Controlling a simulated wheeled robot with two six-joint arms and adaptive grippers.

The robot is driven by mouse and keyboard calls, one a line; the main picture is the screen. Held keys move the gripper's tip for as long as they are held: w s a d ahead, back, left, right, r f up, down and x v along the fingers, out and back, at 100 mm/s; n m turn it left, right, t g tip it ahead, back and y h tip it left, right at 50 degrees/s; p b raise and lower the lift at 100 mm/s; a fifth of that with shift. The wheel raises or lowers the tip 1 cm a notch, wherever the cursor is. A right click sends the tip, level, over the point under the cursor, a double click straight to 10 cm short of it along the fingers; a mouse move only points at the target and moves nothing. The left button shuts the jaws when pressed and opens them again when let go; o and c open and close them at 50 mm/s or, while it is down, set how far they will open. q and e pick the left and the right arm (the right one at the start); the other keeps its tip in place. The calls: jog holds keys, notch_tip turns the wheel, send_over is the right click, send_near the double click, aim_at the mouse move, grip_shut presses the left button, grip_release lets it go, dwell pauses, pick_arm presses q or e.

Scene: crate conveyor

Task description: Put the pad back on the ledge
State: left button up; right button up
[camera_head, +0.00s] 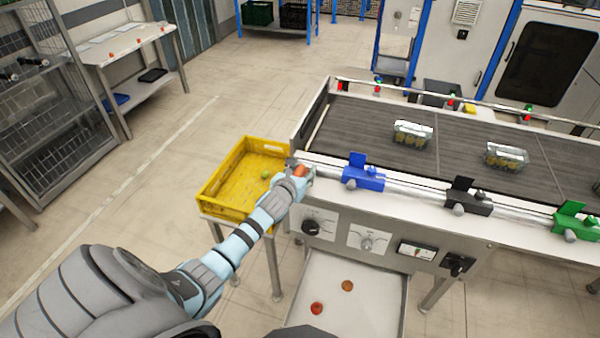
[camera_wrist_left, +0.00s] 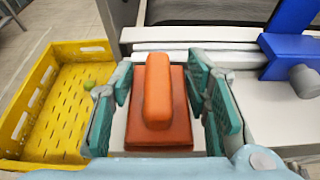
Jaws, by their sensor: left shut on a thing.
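The orange pad (camera_wrist_left: 178,135), a flat block with a raised rounded grip on top, is between the teal fingers of my left gripper (camera_wrist_left: 160,112) in the left wrist view. The fingers are shut on it. In the head view my left gripper (camera_head: 299,176) is at the left end of the conveyor's front ledge (camera_head: 410,206). Only a bit of the pad (camera_head: 300,170) shows there. The pale ledge surface (camera_wrist_left: 195,34) lies around and beyond the pad in the wrist view. I cannot tell whether the pad touches it. My right gripper is not seen.
A yellow crate (camera_head: 208,193) with a green ball (camera_head: 265,174) stands left of the conveyor. Blue (camera_head: 363,178), black (camera_head: 468,197) and green (camera_head: 575,223) fixtures sit along the front rail. Clear boxes (camera_head: 413,134) lie on the belt (camera_head: 365,125). A white tray (camera_head: 370,310) is below.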

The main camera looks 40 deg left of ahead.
pick_arm(q)
jog(key=shift+s+f+b, duration=0.2)
jog(key=shift+f+b, duration=0.3)
jog(key=shift+f, duration=0.25)
dwell(0.3)
jog(key=o, duration=1.1)
jog(key=shift+f, duration=0.1)
jog(key=shift+o, duration=0.8)
jog(key=shift+f, duration=0.15)
jog(key=shift+d, duration=0.1)
jog(key=shift+s, duration=0.15)
jog(key=v, duration=1.1)
jog(key=shift+d+r, duration=0.15)
jog(key=shift+r, duration=0.4)
